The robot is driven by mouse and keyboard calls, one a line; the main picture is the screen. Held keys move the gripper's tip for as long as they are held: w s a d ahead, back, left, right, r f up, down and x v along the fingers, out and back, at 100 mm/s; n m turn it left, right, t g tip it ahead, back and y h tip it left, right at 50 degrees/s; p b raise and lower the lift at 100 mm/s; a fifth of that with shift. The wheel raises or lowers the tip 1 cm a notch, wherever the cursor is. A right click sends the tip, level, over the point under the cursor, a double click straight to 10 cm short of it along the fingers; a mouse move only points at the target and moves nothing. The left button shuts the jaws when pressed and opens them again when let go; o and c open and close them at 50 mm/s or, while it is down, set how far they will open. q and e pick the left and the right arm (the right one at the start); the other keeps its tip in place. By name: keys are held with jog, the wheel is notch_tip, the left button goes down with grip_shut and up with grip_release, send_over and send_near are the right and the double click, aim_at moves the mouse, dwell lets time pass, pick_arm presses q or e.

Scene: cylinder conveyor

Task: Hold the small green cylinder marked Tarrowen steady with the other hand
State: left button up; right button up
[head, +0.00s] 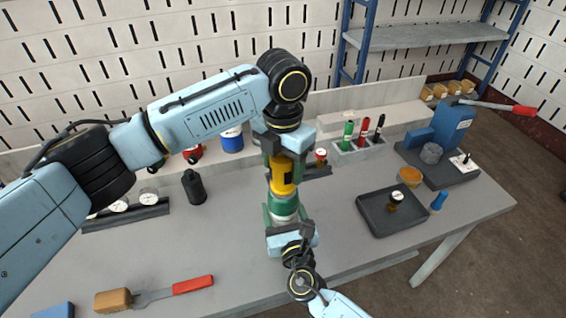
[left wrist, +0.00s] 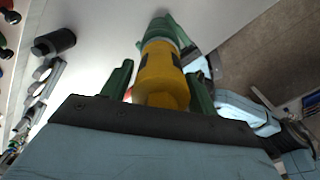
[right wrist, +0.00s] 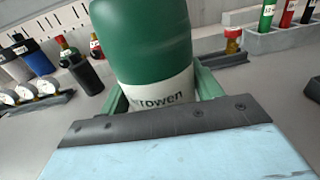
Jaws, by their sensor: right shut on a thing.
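The small green cylinder (head: 284,207) has a white band and stands about upright between the fingers of my right gripper (head: 284,216). The right wrist view shows the cylinder (right wrist: 145,40) close up, its band reading "...rowen", the first letters cut off. My right gripper is shut on it; I cannot tell whether its base touches the table. A yellow cylindrical piece (head: 283,180) with a dark patch sits directly above the green cylinder. My left gripper (left wrist: 158,76) is around this yellow piece (left wrist: 165,70) from above, its fingers open, with a small gap at one side.
On the grey table (head: 335,235) are a dark tray (head: 375,218) with a gauge, a blue piece (head: 438,200), a black cylinder (head: 194,188) and a red-handled brush (head: 190,285). A rack of coloured cylinders (head: 360,143) and a lever press (head: 450,125) stand behind. The front middle is clear.

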pick_arm(q)
jog(key=shift+o, duration=0.5)
jog(key=shift+r, duration=1.3)
jog(key=n, duration=0.4)
jog(key=shift+n, duration=1.1)
jog(key=n, duration=0.3)
jog(key=shift+n, duration=1.5)
